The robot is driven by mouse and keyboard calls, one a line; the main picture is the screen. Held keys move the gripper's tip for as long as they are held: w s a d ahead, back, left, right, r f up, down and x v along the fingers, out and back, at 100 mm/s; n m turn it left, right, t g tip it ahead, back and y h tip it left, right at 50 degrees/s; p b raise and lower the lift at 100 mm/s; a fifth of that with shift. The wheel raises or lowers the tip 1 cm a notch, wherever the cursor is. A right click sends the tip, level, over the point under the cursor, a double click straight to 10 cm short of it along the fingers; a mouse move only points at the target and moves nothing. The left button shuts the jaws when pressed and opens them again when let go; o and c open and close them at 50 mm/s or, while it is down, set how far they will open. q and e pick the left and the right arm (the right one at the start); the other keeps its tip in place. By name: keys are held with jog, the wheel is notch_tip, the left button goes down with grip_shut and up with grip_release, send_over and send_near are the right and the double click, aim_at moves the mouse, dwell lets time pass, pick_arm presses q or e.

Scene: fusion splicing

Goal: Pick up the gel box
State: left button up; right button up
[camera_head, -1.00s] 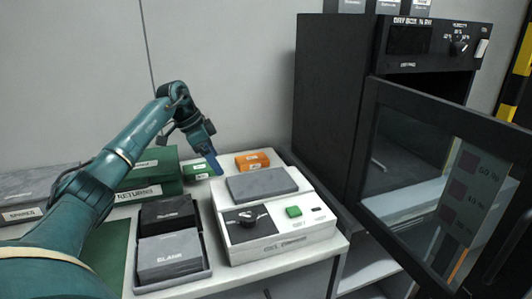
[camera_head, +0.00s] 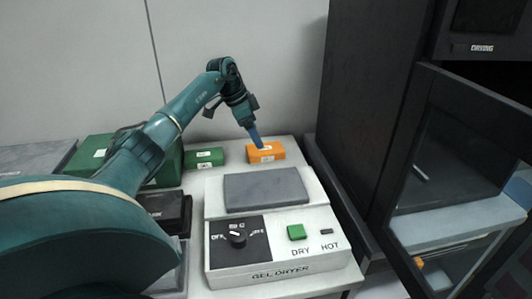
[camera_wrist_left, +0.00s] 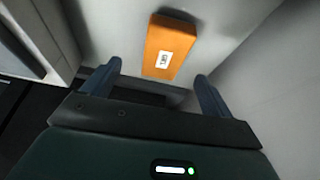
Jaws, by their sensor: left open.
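An orange box (camera_head: 268,154) with a white label lies at the back of the bench, behind the gel dryer; its label is too small to read. It also shows in the left wrist view (camera_wrist_left: 170,45), ahead of and roughly between the fingers. A small green box (camera_head: 204,158) lies to its left. I cannot tell from the labels which one is the gel box. My left gripper (camera_head: 256,140) points down just above the orange box; it also shows in the left wrist view (camera_wrist_left: 157,75), open with nothing held. My right gripper is not in view.
The white gel dryer (camera_head: 265,275) with its grey lid stands in front of the orange box. A large green box (camera_head: 95,150) and a dark box (camera_head: 168,210) are at left. A black cabinet (camera_head: 370,100) with an open door stands at right.

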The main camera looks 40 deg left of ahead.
aim_at(265, 153)
pick_arm(q)
jog(key=shift+w+x, duration=0.2)
jog(key=shift+x, duration=1.55)
jog(key=shift+w+x, duration=0.15)
jog(key=shift+x, duration=1.65)
jog(key=shift+a+r, duration=0.1)
jog(key=shift+a, duration=0.1)
jog(key=shift+c, duration=0.4)
jog(key=c, duration=1.1)
jog(key=shift+r, duration=0.1)
